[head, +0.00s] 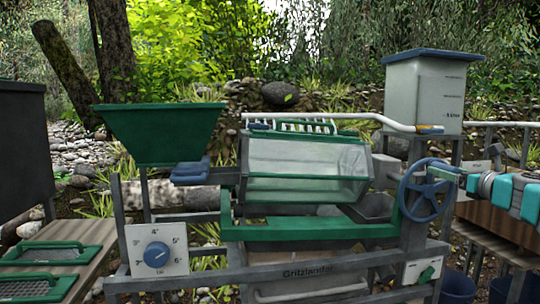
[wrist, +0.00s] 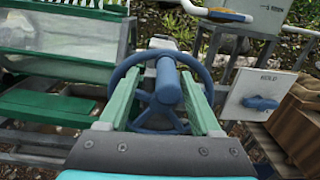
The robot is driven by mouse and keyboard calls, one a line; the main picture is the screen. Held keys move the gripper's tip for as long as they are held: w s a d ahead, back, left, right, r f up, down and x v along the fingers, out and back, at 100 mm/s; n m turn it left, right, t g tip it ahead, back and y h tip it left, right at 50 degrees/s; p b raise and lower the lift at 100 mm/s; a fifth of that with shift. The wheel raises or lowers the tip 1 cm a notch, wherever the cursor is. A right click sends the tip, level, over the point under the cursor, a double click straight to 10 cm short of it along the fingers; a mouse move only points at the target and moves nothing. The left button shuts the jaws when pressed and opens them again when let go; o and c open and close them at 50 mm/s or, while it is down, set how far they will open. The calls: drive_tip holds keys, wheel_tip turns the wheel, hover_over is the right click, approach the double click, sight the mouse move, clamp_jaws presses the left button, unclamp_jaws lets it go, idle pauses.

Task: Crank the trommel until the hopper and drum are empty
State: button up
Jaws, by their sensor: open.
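The green hopper (head: 160,135) stands at the left of the machine; its inside is hidden from this low angle. The trommel drum (head: 305,165), with clear panels and green edges, lies level in the middle; I cannot tell what is inside. The blue crank wheel (head: 425,190) is at the drum's right end. My gripper (head: 447,174) reaches in from the right at the wheel's upper edge. In the wrist view, its green fingers are open, one on each side of the crank's blue handle (wrist: 167,85), with the wheel behind. Contact is unclear.
A dial panel (head: 157,252) is at the lower left. A tank with a blue lid (head: 425,90) stands behind the wheel, and a white pipe (head: 340,117) runs above the drum. A "HOLD" lever panel (wrist: 262,100) is right of the wheel. Green-framed screens (head: 45,254) lie on a left bench.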

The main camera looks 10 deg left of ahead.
drive_tip(key=v, duration=0.7)
drive_tip(key=shift+s+d+r, duration=0.15)
drive_tip(key=shift+s+d, duration=0.05)
drive_tip(key=shift+s, duration=0.05)
drive_tip(key=shift+s+d, duration=0.15)
drive_tip(key=shift+s, duration=0.45)
